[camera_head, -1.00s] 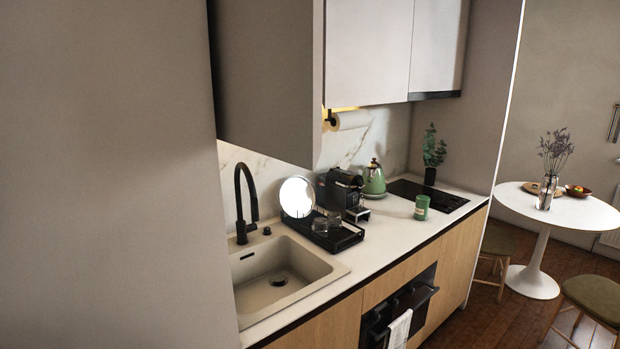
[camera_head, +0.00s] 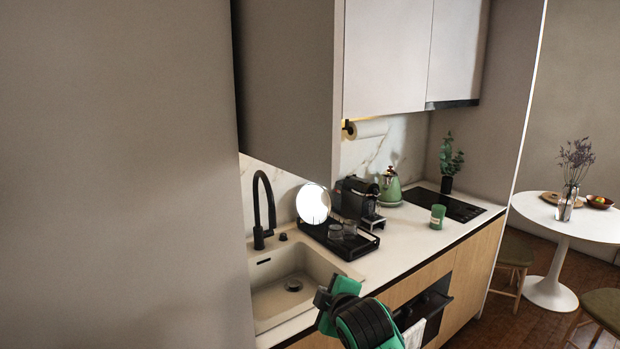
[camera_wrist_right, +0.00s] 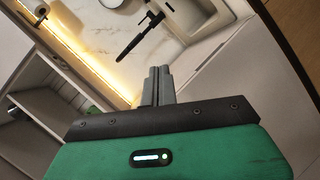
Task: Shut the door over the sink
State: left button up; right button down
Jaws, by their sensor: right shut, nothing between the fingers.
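The door over the sink appears to be the broad grey panel (camera_head: 287,85) that hangs open in the head view, standing out from the wall beside the white cabinet fronts. The right wrist view shows open pale shelves (camera_wrist_right: 38,107) at the left, beside a lit strip (camera_wrist_right: 92,62). The sink (camera_head: 290,287) with its black tap (camera_head: 263,205) lies below. My right gripper (camera_wrist_right: 158,72) is shut and empty in the wrist view. My green and black right arm shows low in the head view, in front of the sink and below the panel. My left gripper is not in view.
A large plain grey surface (camera_head: 115,170) fills the left of the head view. A black dish tray (camera_head: 340,238), a coffee machine (camera_head: 357,197) and a green kettle (camera_head: 390,187) stand on the counter. White closed cabinet fronts (camera_head: 387,55) are at the right.

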jog(key=s+a+r+n+t+y, duration=0.1)
jog(key=s+r+n, duration=0.1)
jog(key=s+r, duration=0.55)
jog(key=s+r+n+t+y+p, duration=0.1)
jog(key=s+r+n, duration=0.3)
jog(key=r, duration=0.7)
jog(key=s+a+r+n+t+y, duration=0.1)
jog(key=s+r+t, duration=0.1)
jog(key=s+r, duration=0.65)
jog(key=w+a+r+p, duration=0.1)
jog(key=w+p, duration=0.6)
jog(key=w, duration=0.6)
jog(key=shift+a, duration=0.15)
